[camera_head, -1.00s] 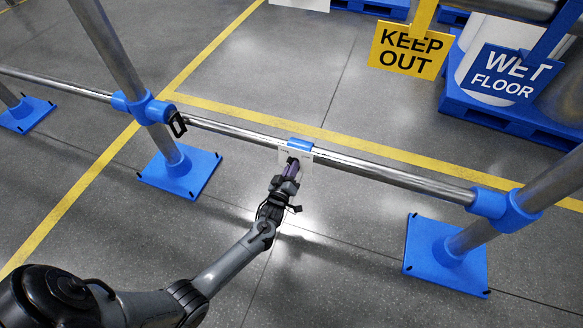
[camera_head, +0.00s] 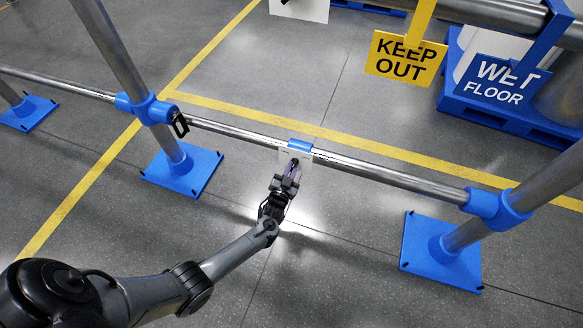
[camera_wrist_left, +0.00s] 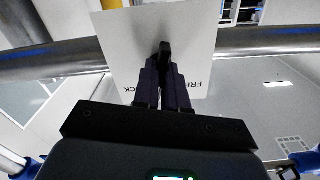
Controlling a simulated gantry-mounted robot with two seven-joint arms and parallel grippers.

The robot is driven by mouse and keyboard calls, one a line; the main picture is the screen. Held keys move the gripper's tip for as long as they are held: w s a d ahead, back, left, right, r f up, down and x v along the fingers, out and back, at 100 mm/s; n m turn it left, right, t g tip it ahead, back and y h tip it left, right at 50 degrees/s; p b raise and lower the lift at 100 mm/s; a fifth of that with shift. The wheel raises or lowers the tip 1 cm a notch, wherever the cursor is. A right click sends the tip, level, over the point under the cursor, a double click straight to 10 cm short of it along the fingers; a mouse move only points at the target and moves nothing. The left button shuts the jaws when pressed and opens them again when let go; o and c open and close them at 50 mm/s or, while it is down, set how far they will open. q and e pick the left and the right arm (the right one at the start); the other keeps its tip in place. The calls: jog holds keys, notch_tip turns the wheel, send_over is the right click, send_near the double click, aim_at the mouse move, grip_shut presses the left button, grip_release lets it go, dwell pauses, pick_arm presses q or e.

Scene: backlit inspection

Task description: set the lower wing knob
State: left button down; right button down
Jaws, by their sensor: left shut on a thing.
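The lower wing knob (camera_wrist_left: 165,50) is a small dark upright piece in front of a white plate (camera_wrist_left: 120,50) in the left wrist view. The plate bears upside-down lettering, partly hidden, with "FRE" and "CK" readable. In the head view the plate (camera_head: 306,157) hangs at a blue clamp (camera_head: 300,144) on the lower rail. My left gripper (camera_head: 291,170) is at the plate, and its two dark fingers (camera_wrist_left: 165,78) are shut on the knob. The fingers hide much of the knob. My right gripper is in neither view.
The steel lower rail (camera_head: 390,174) runs across between posts with blue base plates (camera_head: 182,172). A black latch-like part (camera_head: 180,125) sits at the left post. A yellow KEEP OUT sign (camera_head: 405,57) and a blue WET FLOOR sign (camera_head: 500,82) hang behind. The floor around my arm is clear.

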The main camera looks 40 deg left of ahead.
pick_arm(q)
jog(key=shift+m+p, duration=0.45)
jog(key=shift+m, duration=2.35)
jog(key=shift+f, duration=0.1)
jog(key=c, duration=1.2)
grip_release()
jog(key=shift+s, duration=0.15)
